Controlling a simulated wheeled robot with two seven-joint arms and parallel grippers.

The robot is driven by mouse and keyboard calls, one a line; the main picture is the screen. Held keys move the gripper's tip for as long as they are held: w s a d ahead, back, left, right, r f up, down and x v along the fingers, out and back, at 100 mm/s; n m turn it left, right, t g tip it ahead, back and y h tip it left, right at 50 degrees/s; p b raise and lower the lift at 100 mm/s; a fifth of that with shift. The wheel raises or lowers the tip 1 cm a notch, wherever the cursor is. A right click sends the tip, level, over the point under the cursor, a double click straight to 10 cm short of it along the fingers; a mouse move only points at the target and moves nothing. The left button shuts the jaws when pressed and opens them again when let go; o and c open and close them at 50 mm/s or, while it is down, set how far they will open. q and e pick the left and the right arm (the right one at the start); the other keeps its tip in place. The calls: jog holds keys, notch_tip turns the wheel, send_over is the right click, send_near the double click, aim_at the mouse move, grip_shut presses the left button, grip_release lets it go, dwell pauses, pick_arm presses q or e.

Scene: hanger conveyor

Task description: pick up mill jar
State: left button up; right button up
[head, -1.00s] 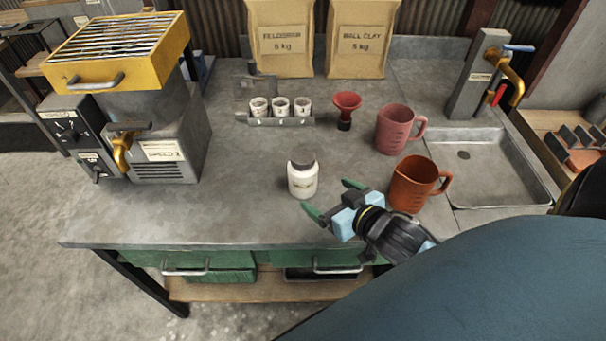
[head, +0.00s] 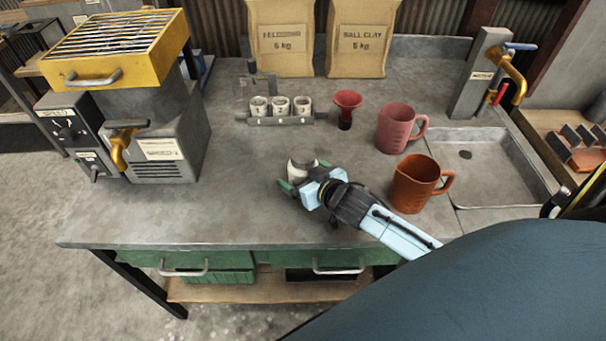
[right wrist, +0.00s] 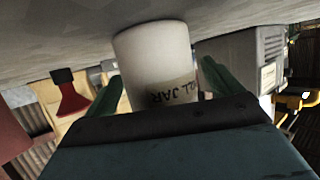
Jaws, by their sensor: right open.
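Gaps show between the fingers and the jar in that view. My left gripper is in neither view.
An orange jug (head: 412,186) stands close to the right of my right arm, with a pink jug (head: 396,130) behind it. A red funnel (head: 347,103) and a rack of small cups (head: 285,119) stand behind the jar. A mill machine (head: 165,145) is at the left.

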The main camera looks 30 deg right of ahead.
jog(key=shift+w, duration=0.1)
jog(key=c, duration=1.4)
jog(key=shift+r, duration=0.1)
jog(key=shift+c, duration=0.8)
